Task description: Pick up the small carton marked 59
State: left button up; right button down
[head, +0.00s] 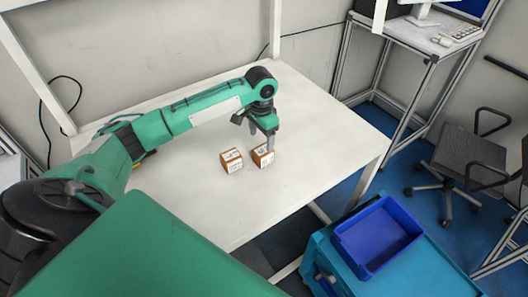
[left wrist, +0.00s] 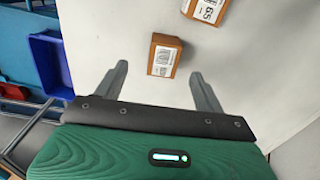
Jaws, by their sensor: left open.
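Two small brown cartons with white labels stand side by side on the white table. The right carton (head: 262,156) is just below my left gripper (head: 256,134) in the head view. In the left wrist view this carton (left wrist: 164,56) lies ahead, between the lines of the two open fingers, and nothing is held. Its label is too small to read. The other carton (head: 231,160) is to the left, and the left wrist view shows it cut off at the top edge (left wrist: 206,9). Its print looks like 65 as pictured, or 59 upside down; I cannot tell which. My right gripper is not seen.
The white table (head: 310,125) is clear around the cartons. A blue tray (head: 378,238) sits on a teal cart to the lower right.

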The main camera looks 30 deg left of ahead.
aim_at(263, 150)
pick_arm(q)
notch_tip(263, 150, down, 3)
jog(key=shift+w+r, duration=0.1)
jog(key=shift+r, duration=0.1)
jog(key=shift+w+f+p, duration=0.1)
jog(key=shift+f+p, duration=0.2)
jog(key=shift+f, duration=0.1)
jog(key=shift+w+a+f+p, duration=0.1)
jog(key=shift+w+f+p, duration=0.05)
jog(key=shift+f+p, duration=0.3)
jog(key=shift+w+f+p, duration=0.15)
jog(key=shift+f+p, duration=0.2)
jog(key=shift+f, duration=0.15)
jog(key=f, duration=0.2)
jog(key=f+p, duration=0.1)
jog(key=shift+w+a, duration=0.1)
jog(key=shift+w, duration=0.15)
jog(key=shift+f, duration=0.25)
jog(key=c, duration=1)
jog(key=shift+c, duration=0.8)
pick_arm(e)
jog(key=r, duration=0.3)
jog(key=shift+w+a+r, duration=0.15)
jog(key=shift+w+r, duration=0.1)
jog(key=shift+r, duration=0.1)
pick_arm(q)
jog(key=shift+r, duration=0.15)
